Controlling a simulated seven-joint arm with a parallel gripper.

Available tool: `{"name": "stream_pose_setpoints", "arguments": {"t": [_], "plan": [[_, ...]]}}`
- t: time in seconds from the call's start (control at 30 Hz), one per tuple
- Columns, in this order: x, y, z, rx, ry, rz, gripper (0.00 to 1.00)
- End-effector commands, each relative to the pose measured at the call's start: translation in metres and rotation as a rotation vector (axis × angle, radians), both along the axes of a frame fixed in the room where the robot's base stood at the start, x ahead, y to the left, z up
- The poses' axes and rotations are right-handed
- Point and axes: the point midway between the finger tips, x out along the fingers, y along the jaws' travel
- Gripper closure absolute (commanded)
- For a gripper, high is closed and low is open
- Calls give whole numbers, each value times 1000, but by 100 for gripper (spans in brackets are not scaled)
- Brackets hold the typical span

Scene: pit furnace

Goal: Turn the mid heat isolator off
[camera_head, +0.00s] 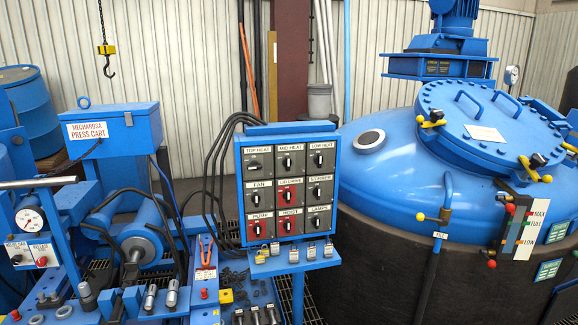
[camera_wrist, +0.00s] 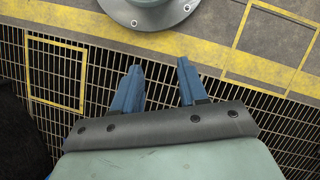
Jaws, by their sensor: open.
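The mid heat isolator (camera_head: 287,161) is a black rotary knob on a dark plate, in the middle of the top row of the blue panel (camera_head: 241,205). Its handle looks close to upright; its exact setting is too small to read. The top heat isolator (camera_head: 255,164) is to its left and the low heat isolator (camera_head: 318,160) to its right. My gripper (camera_wrist: 160,82) shows only in the wrist view, with its two blue fingers apart and nothing between them. It points down over floor grating, and the isolator is not in that view.
A shelf with padlock-like tags (camera_head: 293,256) juts out below the panel. Black cables loop along its left side. A blue domed vessel (camera_head: 400,170) stands close on the right. The press cart (camera_head: 112,135) and a tool-covered bench crowd the left. Yellow-lined grating (camera_wrist: 70,115) lies under my gripper.

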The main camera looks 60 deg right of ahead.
Motion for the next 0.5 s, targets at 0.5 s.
{"name": "stream_pose_setpoints", "arguments": {"t": [0.5], "plan": [[71, -162, 93, -120, -241, -299, 57]]}}
